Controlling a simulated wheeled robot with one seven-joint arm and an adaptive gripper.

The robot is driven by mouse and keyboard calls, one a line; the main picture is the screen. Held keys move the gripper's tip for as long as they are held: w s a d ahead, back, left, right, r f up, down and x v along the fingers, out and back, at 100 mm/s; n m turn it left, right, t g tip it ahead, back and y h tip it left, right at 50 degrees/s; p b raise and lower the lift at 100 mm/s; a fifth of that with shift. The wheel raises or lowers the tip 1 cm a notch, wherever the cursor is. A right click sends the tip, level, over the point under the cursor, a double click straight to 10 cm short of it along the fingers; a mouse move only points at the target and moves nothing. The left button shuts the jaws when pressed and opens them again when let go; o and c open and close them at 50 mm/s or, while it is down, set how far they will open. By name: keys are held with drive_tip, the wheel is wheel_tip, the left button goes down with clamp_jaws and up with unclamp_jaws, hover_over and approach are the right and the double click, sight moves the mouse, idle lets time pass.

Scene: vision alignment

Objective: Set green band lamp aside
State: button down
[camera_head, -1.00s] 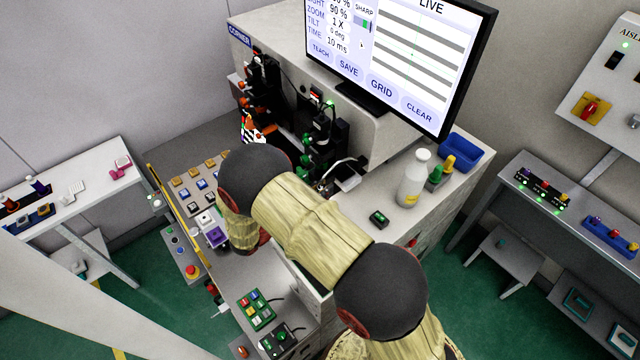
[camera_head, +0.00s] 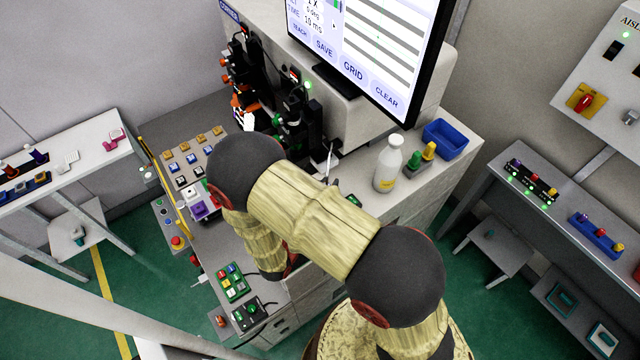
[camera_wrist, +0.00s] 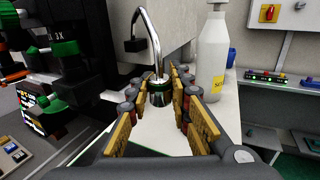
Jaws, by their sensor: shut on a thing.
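The green band lamp (camera_wrist: 160,92) is a silver lamp head on a curved metal gooseneck, with a dark green band around the head. In the wrist view it sits between the tips of my gripper (camera_wrist: 160,100), whose yellow-padded fingers are shut on it from both sides. The gooseneck rises above the head and bends over to the left. In the head view a thin silver piece of the neck (camera_head: 330,160) shows beside the monitor bench; my arm hides my gripper and the lamp head there.
A white bottle with a yellow label (camera_head: 388,165) stands close to the right, with green and yellow pieces (camera_head: 418,160) and a blue bin (camera_head: 445,138) beyond. Dark inspection equipment (camera_wrist: 60,50) stands close on the left. Pale bench top between them is clear.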

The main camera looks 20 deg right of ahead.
drive_tip(key=shift+s+d, duration=0.35)
drive_tip(key=shift+d, duration=0.4)
drive_tip(key=shift+s+d, duration=0.35)
drive_tip(key=shift+d, duration=0.35)
drive_tip(key=shift+f, duration=0.1)
drive_tip(key=c, duration=1.9)
unclamp_jaws()
drive_tip(key=shift+s, duration=0.1)
drive_tip(key=shift+a, duration=0.1)
drive_tip(key=v, duration=1.1)
drive_tip(key=shift+s+a, duration=0.25)
drive_tip(key=shift+a, duration=0.1)
